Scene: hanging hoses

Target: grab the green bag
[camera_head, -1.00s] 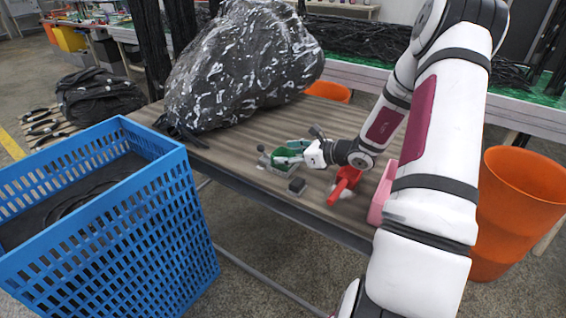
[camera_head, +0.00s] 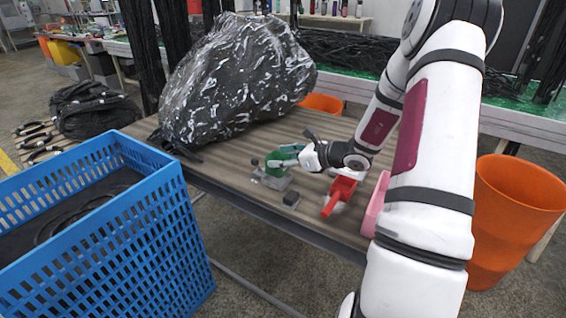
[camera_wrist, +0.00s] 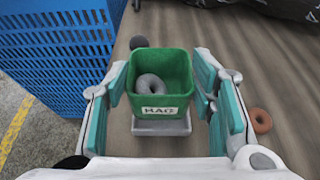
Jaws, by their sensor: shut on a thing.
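The green bag looks like a small open-topped green box with a white lettered label in the wrist view (camera_wrist: 160,103). A grey ring (camera_wrist: 151,88) lies inside it. In the head view the green bag (camera_head: 276,160) shows partly behind my fingers. My gripper (camera_wrist: 165,92) has its teal-padded fingers on the left and right sides of the bag, shut on it. In the head view my gripper (camera_head: 288,157) reaches in from the right. A grey tray (camera_wrist: 160,127) lies under the bag; whether they touch is unclear.
A large black wrapped bundle (camera_head: 235,80) stands at the table's back left. A blue crate (camera_head: 150,230) is in front at left. An orange bin (camera_head: 515,215) stands right.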

